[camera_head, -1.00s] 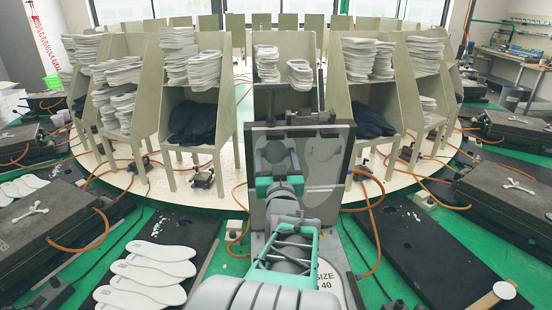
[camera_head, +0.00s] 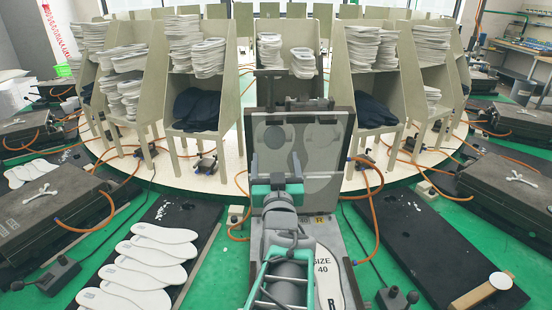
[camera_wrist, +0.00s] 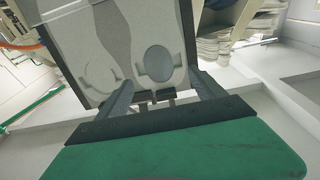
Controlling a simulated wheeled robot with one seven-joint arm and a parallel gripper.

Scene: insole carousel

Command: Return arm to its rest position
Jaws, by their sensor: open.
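My arm is stretched forward from the bottom middle of the head view. My gripper, at its far end in front of the upright lid, is open and empty in the wrist view (camera_wrist: 161,82). The open mould's grey lid (camera_head: 325,150) stands upright, with foot-shaped forms on its inner face; it fills the upper middle of the wrist view (camera_wrist: 105,35). A white insole marked SIZE 40 (camera_head: 326,272) lies in the mould's base, partly hidden by my arm.
A round carousel platform (camera_head: 225,180) behind the mould carries grey racks stacked with white insoles. Several white insoles (camera_head: 150,250) lie on a black mat at left. A black board (camera_head: 410,235) with a hammer-like tool (camera_head: 485,290) is at right. Closed dark moulds (camera_head: 50,210) flank both sides.

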